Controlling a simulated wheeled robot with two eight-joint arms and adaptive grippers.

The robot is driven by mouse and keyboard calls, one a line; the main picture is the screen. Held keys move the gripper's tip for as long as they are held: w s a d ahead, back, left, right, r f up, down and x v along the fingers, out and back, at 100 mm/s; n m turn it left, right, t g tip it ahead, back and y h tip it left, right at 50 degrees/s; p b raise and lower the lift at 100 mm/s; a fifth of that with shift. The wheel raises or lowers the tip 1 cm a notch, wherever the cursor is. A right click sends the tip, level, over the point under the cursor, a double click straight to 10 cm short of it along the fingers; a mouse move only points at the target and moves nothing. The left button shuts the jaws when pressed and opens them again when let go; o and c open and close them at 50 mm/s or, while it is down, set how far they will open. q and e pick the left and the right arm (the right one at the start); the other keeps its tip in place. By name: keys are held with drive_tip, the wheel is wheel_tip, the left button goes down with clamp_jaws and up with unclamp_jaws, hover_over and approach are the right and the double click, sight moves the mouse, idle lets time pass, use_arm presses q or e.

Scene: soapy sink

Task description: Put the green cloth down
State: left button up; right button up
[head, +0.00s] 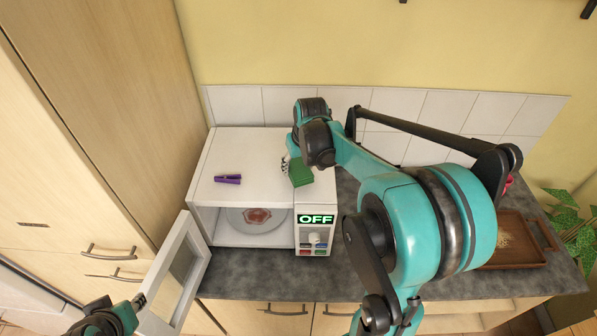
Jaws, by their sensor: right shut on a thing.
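The green cloth (301,173) shows as a small green block shape at the top of the white microwave (262,150), near its right front edge. My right gripper (288,165) is shut on the cloth from its left and upper side. My wrist hides part of the gripper. I cannot tell whether the cloth touches the microwave top or is just above it. My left gripper (139,301) is at the lower left by the open microwave door (176,272). It is too small to tell whether it is open or shut, or whether it touches the door.
A purple clip-like object (227,179) lies on the microwave top to the left. Inside is a plate (237,220) with a reddish item (257,216). The display reads OFF. A brown tray (519,254) is on the dark counter (257,287) at the right. A tall cabinet stands left.

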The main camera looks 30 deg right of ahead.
sight(299, 169)
drive_tip(key=x, duration=0.2)
drive_tip(key=shift+s+f, duration=0.2)
drive_tip(key=shift+f, duration=0.15)
drive_tip(key=shift+w+f, duration=0.1)
drive_tip(key=shift+f, duration=0.2)
drive_tip(key=shift+f, duration=0.15)
drive_tip(key=o, duration=1)
